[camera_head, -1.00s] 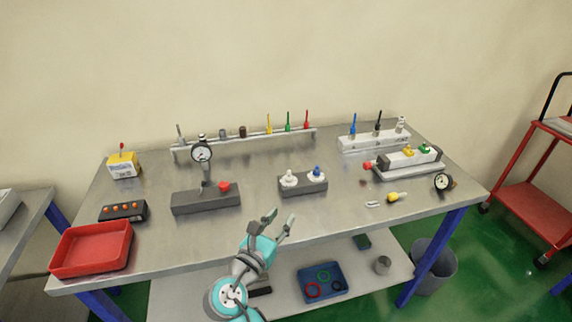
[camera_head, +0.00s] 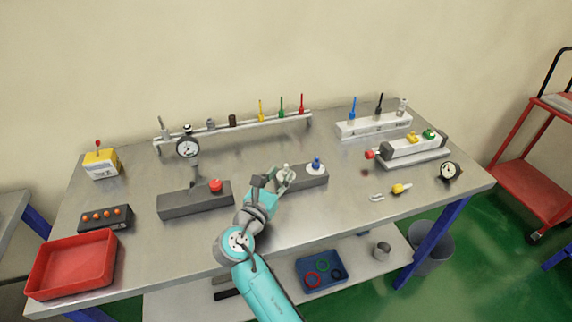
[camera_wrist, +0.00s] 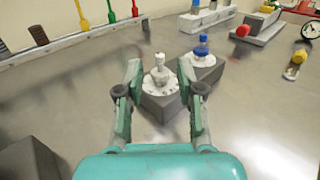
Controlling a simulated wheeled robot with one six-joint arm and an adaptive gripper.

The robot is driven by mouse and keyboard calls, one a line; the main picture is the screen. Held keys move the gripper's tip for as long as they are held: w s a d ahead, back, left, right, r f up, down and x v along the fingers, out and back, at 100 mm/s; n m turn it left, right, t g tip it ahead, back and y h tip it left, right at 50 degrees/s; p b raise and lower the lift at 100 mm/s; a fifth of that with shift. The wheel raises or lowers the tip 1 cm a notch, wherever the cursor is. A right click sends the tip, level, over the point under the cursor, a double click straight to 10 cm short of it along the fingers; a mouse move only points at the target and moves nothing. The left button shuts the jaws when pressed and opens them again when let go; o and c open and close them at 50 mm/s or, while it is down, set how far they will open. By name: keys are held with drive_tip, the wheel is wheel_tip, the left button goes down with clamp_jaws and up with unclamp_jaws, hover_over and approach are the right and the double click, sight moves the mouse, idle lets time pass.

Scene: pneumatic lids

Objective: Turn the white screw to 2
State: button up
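The white screw (camera_wrist: 159,68) stands upright on a round white dial on a grey block (camera_wrist: 165,105), with a blue screw (camera_wrist: 203,45) on its own white dial beside it to the right. In the head view the white screw (camera_head: 285,169) is partly covered by my gripper. My gripper (camera_head: 270,178) is open. In the wrist view its two fingers (camera_wrist: 158,75) are spread on either side of the white screw, apart from it. The dial's marks are too small to read.
A pressure gauge (camera_head: 188,148) with a grey base block and red knob (camera_head: 215,186) stands left of my gripper. A red tray (camera_head: 72,264) lies at the front left. A rail (camera_head: 235,127) with several coloured tools runs along the back.

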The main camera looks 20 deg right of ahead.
sight(285, 167)
drive_tip(key=shift+x, duration=2.45)
clamp_jaws()
